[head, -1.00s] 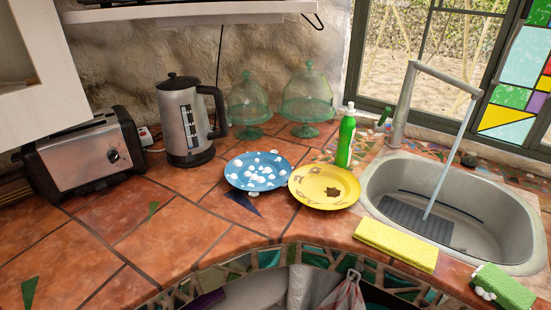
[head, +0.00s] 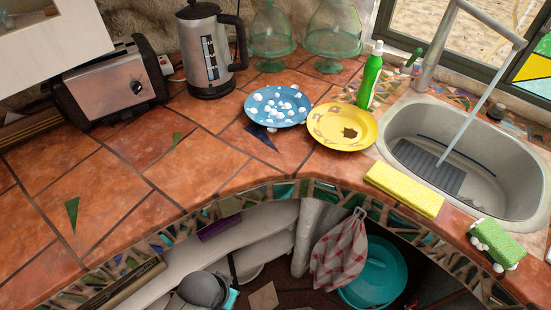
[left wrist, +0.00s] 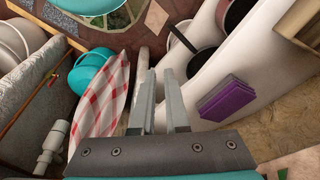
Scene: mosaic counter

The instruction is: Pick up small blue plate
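The small blue plate (head: 262,119) lies on the tiled counter in the head view, with several white lumps or spots on it. A yellow plate (head: 325,133) with a brown patch sits right beside it, to the right. My left gripper (left wrist: 159,74) shows only in the left wrist view. Its two grey fingers stand a little apart with nothing between them, and it faces the shelves under the counter. The blue plate is not in that wrist view. My right gripper is in neither view.
A kettle (head: 209,55) and a toaster (head: 110,85) stand behind left. A green bottle (head: 370,80), a yellow sponge (head: 404,190) and the sink (head: 485,190) are to the right. Below the counter edge hangs a checkered towel (head: 340,255). The counter left of the plate is mostly clear.

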